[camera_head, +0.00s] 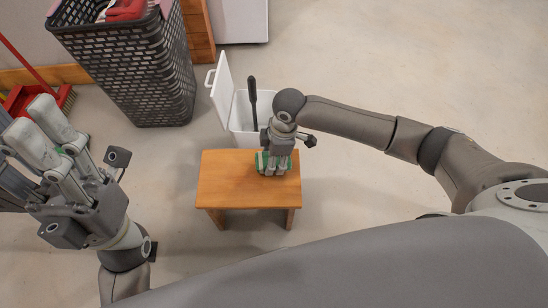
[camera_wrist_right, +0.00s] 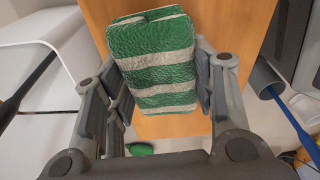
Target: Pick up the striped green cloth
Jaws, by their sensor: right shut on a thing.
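The striped green cloth (camera_wrist_right: 152,62) is a folded bundle with green and white bands. In the right wrist view it sits between the two fingers of my right gripper (camera_wrist_right: 160,95), which are shut on its sides. In the head view the cloth (camera_head: 261,163) is mostly hidden by my right gripper (camera_head: 273,168), at the top right of a small wooden stool (camera_head: 235,188). I cannot tell whether the cloth still touches the stool. My left gripper (camera_head: 45,135) is raised at the left of the head view, away from the stool; its opening is unclear.
A white bin with its lid open (camera_head: 222,92) stands behind the stool, with a dark handle (camera_head: 253,100) sticking up. A dark grey laundry basket (camera_head: 135,75) stands at the back left. A red dustpan (camera_head: 22,98) lies at far left. Floor at the right is clear.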

